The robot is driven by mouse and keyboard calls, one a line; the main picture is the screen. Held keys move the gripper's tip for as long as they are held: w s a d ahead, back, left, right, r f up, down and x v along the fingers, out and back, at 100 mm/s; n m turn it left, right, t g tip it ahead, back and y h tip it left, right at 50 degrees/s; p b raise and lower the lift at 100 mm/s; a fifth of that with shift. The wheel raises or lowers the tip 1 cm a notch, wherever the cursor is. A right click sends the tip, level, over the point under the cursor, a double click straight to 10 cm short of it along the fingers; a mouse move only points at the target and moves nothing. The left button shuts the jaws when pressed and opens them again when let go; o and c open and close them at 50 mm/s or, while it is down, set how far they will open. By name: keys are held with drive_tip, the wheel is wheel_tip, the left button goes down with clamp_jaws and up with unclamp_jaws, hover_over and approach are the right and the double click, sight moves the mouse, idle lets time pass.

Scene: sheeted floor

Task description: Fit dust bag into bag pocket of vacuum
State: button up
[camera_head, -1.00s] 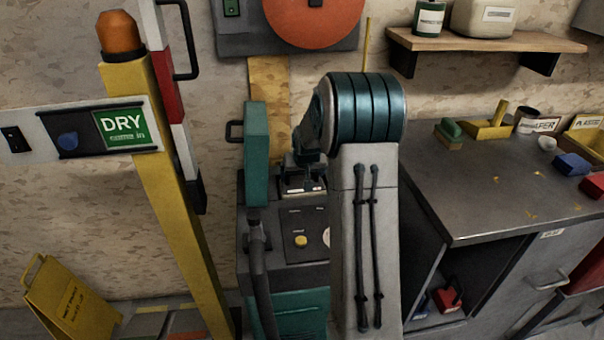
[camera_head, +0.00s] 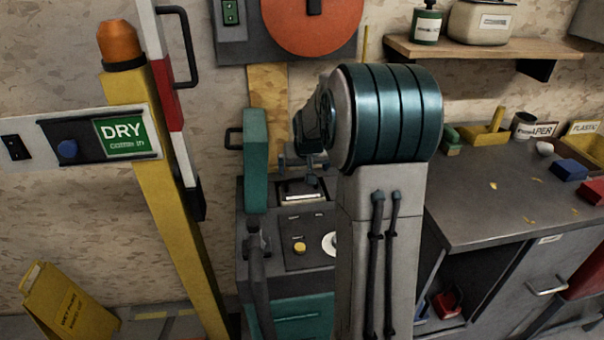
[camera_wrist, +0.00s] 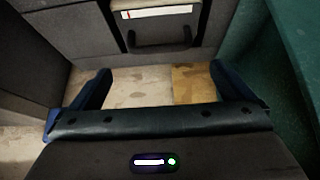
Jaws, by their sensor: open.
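The vacuum appears to be the grey and teal machine (camera_head: 258,220) against the wall, with a teal panel (camera_head: 255,160) upright at its left. Its top has a dark recess with a pale strip (camera_head: 302,196). In the wrist view, a dark piece with a handle (camera_wrist: 160,38) carries a white label with a red mark; I cannot tell whether it is the dust bag or part of the pocket. My gripper (camera_head: 304,161) is above this recess, partly hidden by my arm. In the wrist view my gripper (camera_wrist: 164,85) is open, with nothing between its fingers.
A grey bench (camera_head: 490,215) with small bins and blocks stands at the right, under a wooden shelf (camera_head: 485,48). A yellow post (camera_head: 165,190) with a DRY sign (camera_head: 120,136) is at the left. A yellow floor sign (camera_head: 68,300) stands at the lower left.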

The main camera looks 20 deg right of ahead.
drive_tip(key=s+a+r+n+g, duration=0.1)
drive_tip(key=s+a+r, duration=0.4)
drive_tip(key=s+a, duration=0.6)
drive_tip(key=s+a+f+n+g+y, duration=0.1)
drive_tip(key=s+a, duration=0.2)
drive_tip(key=s, duration=0.6)
drive_tip(key=s+a+f+n+g, duration=0.1)
drive_tip(key=s+a, duration=0.2)
drive_tip(key=s, duration=0.7)
drive_tip(key=shift+a+f+g+y, duration=0.15)
drive_tip(key=shift+a+g+y, duration=0.05)
drive_tip(key=shift+g+y, duration=0.2)
drive_tip(key=shift+w, duration=0.1)
